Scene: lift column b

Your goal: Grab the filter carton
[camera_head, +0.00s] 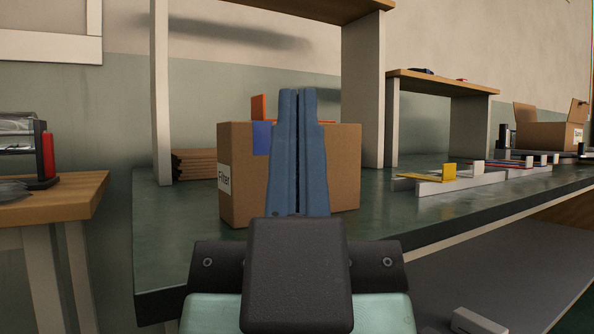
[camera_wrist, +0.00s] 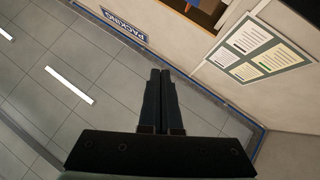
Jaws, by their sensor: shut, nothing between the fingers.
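The filter carton (camera_head: 343,170) is a brown cardboard box with a white "Filter" label on its left side and a blue patch near its top. It stands on the dark green worktop (camera_head: 390,222). My gripper (camera_head: 298,92) is shut and empty, its blue fingers pointing up in front of the carton in the head view and hiding its middle. I cannot tell how far apart they are. In the wrist view my gripper (camera_wrist: 160,74) is also shut, over a view of floor and wall, and the carton does not show there.
An orange item (camera_head: 259,107) shows above the carton's top. A shelf post (camera_head: 363,95) stands behind it at right, another post (camera_head: 161,90) at left. Grey and yellow fixtures (camera_head: 450,177) and an open carton (camera_head: 545,134) lie farther right. A wooden table (camera_head: 62,195) is at left.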

